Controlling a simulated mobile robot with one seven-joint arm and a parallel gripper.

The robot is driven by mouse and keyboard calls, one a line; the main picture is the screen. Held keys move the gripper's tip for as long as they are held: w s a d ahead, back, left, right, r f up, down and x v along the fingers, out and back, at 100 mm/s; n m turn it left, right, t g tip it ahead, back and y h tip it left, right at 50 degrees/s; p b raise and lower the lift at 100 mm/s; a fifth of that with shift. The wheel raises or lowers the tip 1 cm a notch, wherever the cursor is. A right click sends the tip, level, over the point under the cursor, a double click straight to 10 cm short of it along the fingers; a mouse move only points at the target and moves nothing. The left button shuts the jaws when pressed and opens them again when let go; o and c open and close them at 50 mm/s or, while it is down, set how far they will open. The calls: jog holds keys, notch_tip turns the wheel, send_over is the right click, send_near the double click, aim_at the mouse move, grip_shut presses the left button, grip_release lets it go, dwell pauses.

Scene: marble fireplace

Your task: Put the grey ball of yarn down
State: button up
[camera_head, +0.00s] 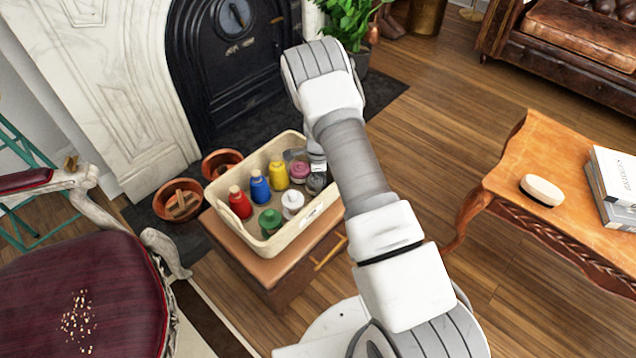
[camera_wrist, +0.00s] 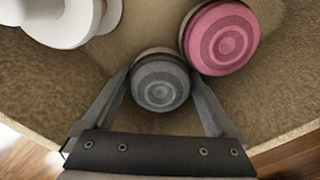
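The grey ball of yarn (camera_wrist: 160,82) is between the two fingers of my gripper (camera_wrist: 160,88) in the wrist view, with both fingers against its sides. It looks like a rounded spool with rings on its top. In the head view the grey yarn (camera_head: 316,183) shows at the right end of a cream basket (camera_head: 268,247), partly hidden by my gripper. It is inside the basket's rim; whether it touches the basket floor cannot be told. A pink yarn (camera_wrist: 222,38) stands close beside it, also seen in the head view (camera_head: 299,171).
Terracotta bowls (camera_head: 179,200) sit behind left; a red chair (camera_head: 85,290) is left.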

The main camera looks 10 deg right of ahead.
jog(key=shift+o, duration=0.2)
jog(key=shift+r, duration=0.1)
jog(key=s+a+r+n+t+y+p, duration=0.15)
jog(key=s+r+n, duration=0.25)
jog(key=r, duration=1.6)
jog(key=s+a+r+n+t+p, duration=0.1)
jog(key=s+r+n+p, duration=0.3)
jog(key=r, duration=1.6)
jog(key=s+r+n+t, duration=0.1)
jog(key=s+r+n, duration=0.2)
jog(key=s, duration=0.4)
jog(key=s+r+n+t+h, duration=0.1)
jog(key=s+r+n, duration=0.2)
jog(key=s+n, duration=0.2)
jog(key=s+r+n+t, duration=0.1)
jog(key=s+r+n, duration=0.2)
jog(key=s, duration=0.8)
jog(key=shift+s+d+r+n+b, duration=0.15)
jog(key=shift+d+r+n+b, duration=0.25)
jog(key=shift+n, duration=0.2)
jog(key=shift+h, duration=0.25)
notch_tip(320, 180, up, 22)
jog(key=p, duration=2.2)
